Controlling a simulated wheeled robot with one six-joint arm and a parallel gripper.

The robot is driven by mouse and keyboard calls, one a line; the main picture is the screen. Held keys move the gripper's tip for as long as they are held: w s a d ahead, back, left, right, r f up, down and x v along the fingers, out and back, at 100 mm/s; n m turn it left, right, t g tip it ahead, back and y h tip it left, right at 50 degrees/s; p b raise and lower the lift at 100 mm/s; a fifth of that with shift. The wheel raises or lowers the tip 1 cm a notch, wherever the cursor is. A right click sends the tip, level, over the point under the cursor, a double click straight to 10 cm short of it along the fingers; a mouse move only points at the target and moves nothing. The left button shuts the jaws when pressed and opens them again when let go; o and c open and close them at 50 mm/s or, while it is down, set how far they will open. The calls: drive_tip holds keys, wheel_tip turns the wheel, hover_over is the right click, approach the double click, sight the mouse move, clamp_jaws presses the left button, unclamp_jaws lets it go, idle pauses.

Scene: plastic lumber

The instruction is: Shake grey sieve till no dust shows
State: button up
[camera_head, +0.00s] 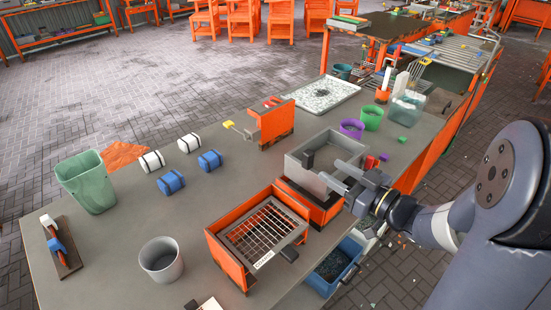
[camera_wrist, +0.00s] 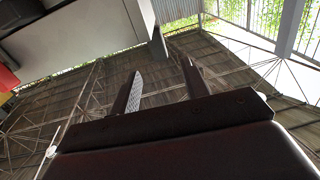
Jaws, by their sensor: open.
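A grey square box that looks like the sieve (camera_head: 307,178) sits on an orange stand (camera_head: 330,214) at the right edge of the table. It has dark handle blocks, and its floor shows too small to tell whether dust lies in it. My gripper (camera_head: 338,175) is open and empty at the box's right side, with its fingers reaching over or beside the near right wall; contact cannot be told. In the wrist view my open fingers (camera_wrist: 160,72) have nothing between them. A pale grey underside or wall (camera_wrist: 85,35) with a dark block (camera_wrist: 158,45) shows above them.
An orange box (camera_head: 228,262) with a wire grid (camera_head: 266,232) stands to the front left. A blue bin (camera_head: 350,248) with dark bits is below the table edge. Purple (camera_head: 352,129) and green cups (camera_head: 372,118) stand behind.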

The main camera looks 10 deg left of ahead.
sight(312, 158)
drive_tip(key=p+x, duration=0.1)
drive_tip(key=x, duration=0.9)
drive_tip(key=shift+w+a, duration=0.25)
drive_tip(key=shift+c, duration=0.4)
clamp_jaws()
